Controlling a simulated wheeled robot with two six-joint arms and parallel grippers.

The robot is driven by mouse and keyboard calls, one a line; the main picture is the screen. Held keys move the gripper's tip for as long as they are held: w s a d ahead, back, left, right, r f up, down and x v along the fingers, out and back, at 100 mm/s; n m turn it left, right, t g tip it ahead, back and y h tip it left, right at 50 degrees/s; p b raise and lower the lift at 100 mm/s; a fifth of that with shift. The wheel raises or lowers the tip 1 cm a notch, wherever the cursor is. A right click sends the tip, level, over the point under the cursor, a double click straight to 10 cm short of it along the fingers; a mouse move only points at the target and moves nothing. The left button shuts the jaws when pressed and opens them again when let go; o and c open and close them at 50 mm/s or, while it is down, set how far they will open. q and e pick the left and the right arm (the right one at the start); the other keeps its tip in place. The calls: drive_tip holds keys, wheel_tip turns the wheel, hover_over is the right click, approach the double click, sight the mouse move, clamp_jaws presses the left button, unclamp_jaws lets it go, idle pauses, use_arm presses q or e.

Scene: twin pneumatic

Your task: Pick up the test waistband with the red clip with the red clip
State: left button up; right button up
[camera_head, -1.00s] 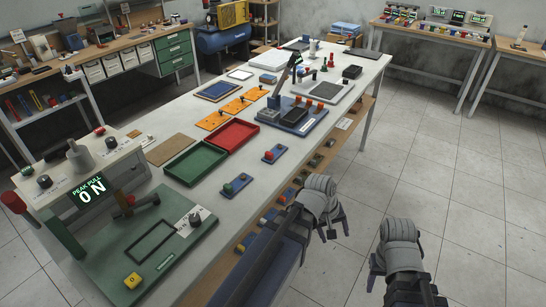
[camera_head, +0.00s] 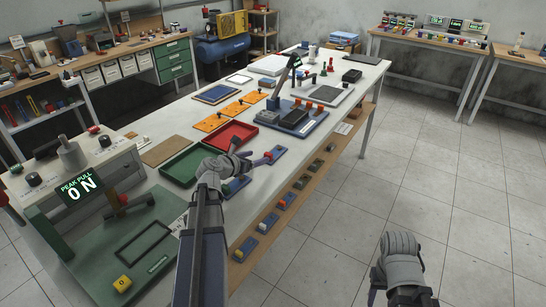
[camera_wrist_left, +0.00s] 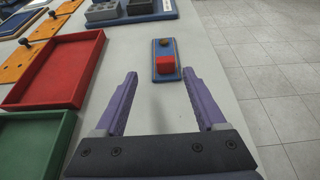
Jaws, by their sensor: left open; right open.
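A small blue plate (camera_head: 278,150) with a red clip-like block (camera_wrist_left: 166,64) and a small brown knob (camera_wrist_left: 165,42) lies on the white table near its right edge. I take this as the red-clip piece; a waistband is not clearly distinguishable. My left gripper (camera_head: 254,150) is open and empty. In the left wrist view its purple fingers (camera_wrist_left: 161,82) point toward the plate, with the red block ahead between them, not touched. My right gripper (camera_head: 403,290) is open, off the table at lower right.
A red tray (camera_wrist_left: 78,68) and a green tray (camera_wrist_left: 40,148) lie left of my left gripper. A blue fixture (camera_head: 300,122) stands beyond the plate. A lower shelf (camera_head: 299,196) holds several small blocks. A tester (camera_head: 80,190) reads 0 N. Floor on the right is clear.

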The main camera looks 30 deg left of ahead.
sight(267, 155)
use_arm(q)
drive_tip(key=shift+d+b+x, duration=0.15)
drive_tip(key=shift+b+x, duration=0.5)
drive_tip(key=shift+x, duration=1.3)
drive_tip(key=shift+d+b+x, duration=0.2)
drive_tip(key=shift+b+x, duration=0.4)
drive_tip(key=shift+x, duration=1.3)
drive_tip(key=shift+r, duration=0.15)
drive_tip(key=shift+c, duration=0.5)
clamp_jaws()
